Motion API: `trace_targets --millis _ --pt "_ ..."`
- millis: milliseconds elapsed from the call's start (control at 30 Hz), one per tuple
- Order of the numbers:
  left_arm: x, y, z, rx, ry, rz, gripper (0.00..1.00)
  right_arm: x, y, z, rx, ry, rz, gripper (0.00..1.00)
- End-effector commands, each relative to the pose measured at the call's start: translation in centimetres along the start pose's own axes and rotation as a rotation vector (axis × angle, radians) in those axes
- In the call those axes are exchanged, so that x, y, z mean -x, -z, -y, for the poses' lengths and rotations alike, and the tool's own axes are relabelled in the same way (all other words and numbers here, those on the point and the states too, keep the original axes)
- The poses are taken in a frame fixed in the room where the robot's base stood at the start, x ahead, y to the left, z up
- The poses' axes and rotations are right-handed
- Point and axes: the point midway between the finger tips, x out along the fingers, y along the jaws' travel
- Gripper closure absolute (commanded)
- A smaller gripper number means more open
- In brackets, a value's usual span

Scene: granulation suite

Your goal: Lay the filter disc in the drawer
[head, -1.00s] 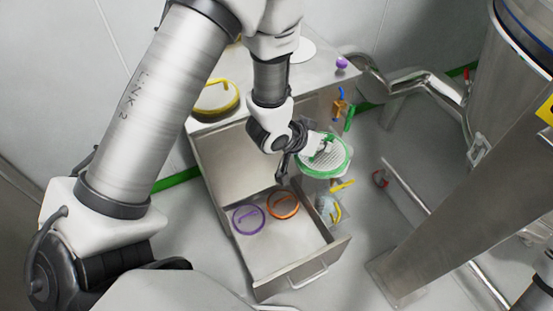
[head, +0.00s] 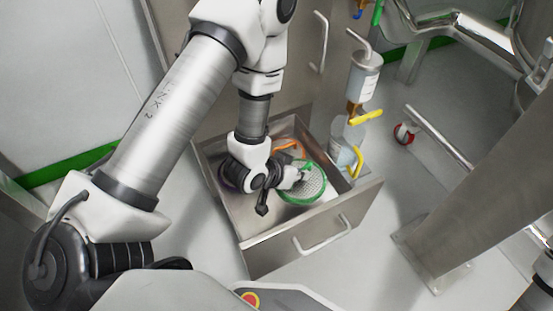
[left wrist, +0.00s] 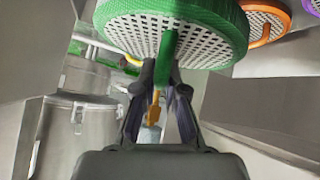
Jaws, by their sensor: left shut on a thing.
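The filter disc (head: 304,184) is a round white mesh plate with a green rim and a green handle. My left gripper (head: 290,178) is shut on its handle and holds it within the opening of the drawer (head: 268,238). In the left wrist view the disc (left wrist: 205,38) fills the top, with its green handle between the fingers of the left gripper (left wrist: 163,80). I cannot tell whether the disc touches the drawer floor. The open drawer also holds an orange-rimmed disc (head: 284,145) and a purple-rimmed one (head: 226,178), both partly hidden by my arm. My right gripper is not in view.
A steel leg (head: 440,200) and a pipe with a red-wheeled caster (head: 404,134) are further right. The drawer's front panel and handle (head: 322,236) face the lower right.

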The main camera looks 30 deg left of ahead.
Motion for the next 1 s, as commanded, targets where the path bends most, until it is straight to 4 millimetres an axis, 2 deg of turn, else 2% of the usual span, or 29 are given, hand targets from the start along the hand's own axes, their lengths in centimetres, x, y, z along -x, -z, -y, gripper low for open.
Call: trace_targets --millis 33,167,333,633,967,1000 --pt "-1.1 -1.2 0.3 0.001 0.001 -0.001 1.00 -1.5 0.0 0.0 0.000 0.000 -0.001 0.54" --pt "-1.9 -2.2 0.6 0.000 0.001 -0.002 1.00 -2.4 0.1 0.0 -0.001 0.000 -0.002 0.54" --pt "-4.6 -5.0 1.3 0.000 0.001 0.000 1.00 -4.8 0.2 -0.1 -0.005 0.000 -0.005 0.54" --pt "-8.0 -8.4 2.3 0.000 0.000 -0.001 1.00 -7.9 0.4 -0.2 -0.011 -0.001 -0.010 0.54" --pt "-8.2 -8.5 2.3 0.000 0.000 0.000 1.00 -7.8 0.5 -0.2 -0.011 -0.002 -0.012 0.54" --pt "-8.2 -8.5 2.3 0.000 0.000 0.000 0.83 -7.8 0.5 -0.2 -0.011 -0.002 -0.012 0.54"
